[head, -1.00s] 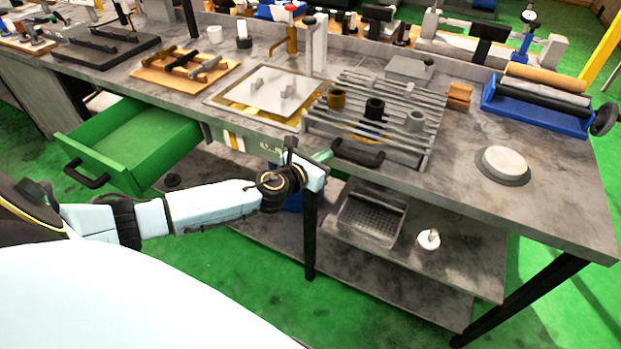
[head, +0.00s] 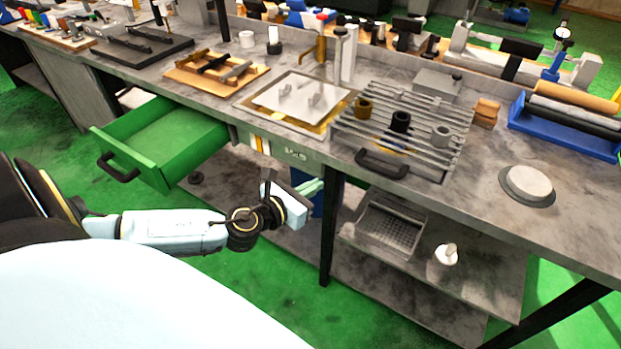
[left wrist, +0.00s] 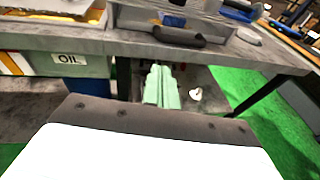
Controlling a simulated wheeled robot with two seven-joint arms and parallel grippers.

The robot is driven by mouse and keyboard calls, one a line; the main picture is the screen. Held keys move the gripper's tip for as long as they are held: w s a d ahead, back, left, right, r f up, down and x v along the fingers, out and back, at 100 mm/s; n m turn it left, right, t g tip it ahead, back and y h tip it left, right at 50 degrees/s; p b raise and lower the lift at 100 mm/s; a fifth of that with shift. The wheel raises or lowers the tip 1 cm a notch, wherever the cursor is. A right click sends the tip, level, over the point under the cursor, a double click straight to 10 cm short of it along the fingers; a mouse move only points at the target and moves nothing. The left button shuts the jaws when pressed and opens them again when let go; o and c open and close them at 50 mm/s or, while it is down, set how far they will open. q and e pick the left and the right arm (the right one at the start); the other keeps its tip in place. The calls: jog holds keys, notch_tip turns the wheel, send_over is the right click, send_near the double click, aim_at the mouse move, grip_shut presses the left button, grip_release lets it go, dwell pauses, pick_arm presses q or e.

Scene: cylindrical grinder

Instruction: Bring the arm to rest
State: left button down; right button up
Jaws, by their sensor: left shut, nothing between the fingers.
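My left arm comes in from the left in the head view, and its gripper (head: 312,187) is in front of the bench, below the edge of its top. The pale green fingers also show in the left wrist view (left wrist: 162,86), side by side and shut with nothing between them. They point toward the space under the bench top, beside a dark bench leg. My right gripper is not in view.
A green drawer (head: 165,140) stands open left of my left gripper. The workbench top (head: 440,205) holds a slatted rack (head: 405,125), a round plate (head: 527,184) and a blue tray (head: 560,135). A lower shelf holds a mesh basket (head: 392,232) and a white container (head: 446,255). Green floor lies in front.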

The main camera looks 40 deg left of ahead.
pick_arm(q)
jog(key=shift+s, duration=0.15)
jog(key=s+a+f+n+g+y, duration=0.1)
jog(key=s+a+f+n+g, duration=0.1)
jog(key=s+f+n, duration=0.5)
jog(key=s+a+f+n+g+y, duration=0.1)
jog(key=a+f+n+g+y, duration=0.3)
jog(key=f, duration=0.8)
jog(key=s+a+f+n+g+h, duration=0.1)
jog(key=s+f+n, duration=0.2)
jog(key=f+n, duration=0.5)
jog(key=s+d+f+n+g, duration=0.2)
jog(key=s+d+f+n, duration=0.2)
jog(key=s, duration=0.5)
jog(key=s+d+f+n+g+h, duration=0.1)
jog(key=s+d+f+n+g, duration=0.2)
jog(key=s+d+f+n, duration=0.2)
jog(key=s+d+f+n+g+h+b, duration=0.1)
jog(key=s+d+f+n+g, duration=0.1)
jog(key=s+d+f+n, duration=0.3)
jog(key=s+f+n, duration=0.1)
jog(key=s+f, duration=0.3)
jog(key=s, duration=0.5)
jog(key=shift+s+n+g, duration=0.35)
jog(key=shift+n+g, duration=0.05)
